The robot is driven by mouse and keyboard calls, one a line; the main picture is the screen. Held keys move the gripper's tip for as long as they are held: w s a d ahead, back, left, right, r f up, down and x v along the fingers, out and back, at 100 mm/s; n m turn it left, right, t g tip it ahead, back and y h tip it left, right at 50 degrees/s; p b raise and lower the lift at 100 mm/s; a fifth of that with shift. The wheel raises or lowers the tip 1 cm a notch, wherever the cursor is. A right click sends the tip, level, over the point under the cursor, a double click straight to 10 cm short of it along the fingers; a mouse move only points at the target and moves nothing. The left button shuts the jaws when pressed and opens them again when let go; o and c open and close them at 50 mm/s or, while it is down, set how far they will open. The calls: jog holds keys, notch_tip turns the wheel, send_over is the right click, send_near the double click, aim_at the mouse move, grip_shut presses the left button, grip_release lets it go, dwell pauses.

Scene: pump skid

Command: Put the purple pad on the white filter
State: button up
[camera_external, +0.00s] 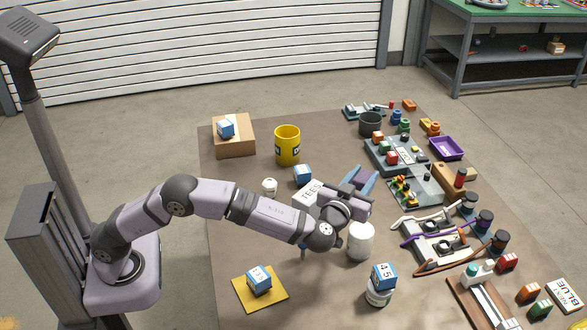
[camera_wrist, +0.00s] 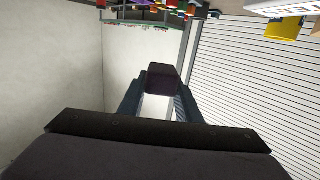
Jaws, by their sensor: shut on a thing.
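My gripper (camera_external: 362,178) is raised over the middle of the brown mat, its fingers pointing away from the camera. In the wrist view my gripper (camera_wrist: 160,105) is shut on a dark purplish block, which looks like the purple pad (camera_wrist: 162,80). A white cylinder, which looks like the white filter (camera_external: 361,242), stands upright on the mat just below and in front of the wrist. The pad is apart from it. The filter does not show in the wrist view.
A blue-and-white cube (camera_external: 383,276) sits on another white cylinder (camera_external: 378,296) nearby. A second cube (camera_external: 259,280) lies on a yellow pad (camera_external: 242,291). A yellow mug (camera_external: 287,146) stands behind. Hoses, fittings and a purple tray (camera_external: 447,148) crowd the right side.

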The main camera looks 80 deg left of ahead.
send_over(362, 229)
jog(key=f, duration=0.2)
jog(key=shift+t, duration=0.3)
jog(key=shift+f, duration=4.8)
jog(key=shift+f, duration=0.15)
jog(key=o, duration=1)
jog(key=v, duration=0.4)
jog(key=b+v, duration=0.1)
jog(key=v, duration=0.7)
jog(key=shift+s+r, duration=0.15)
jog(key=shift+r, duration=0.2)
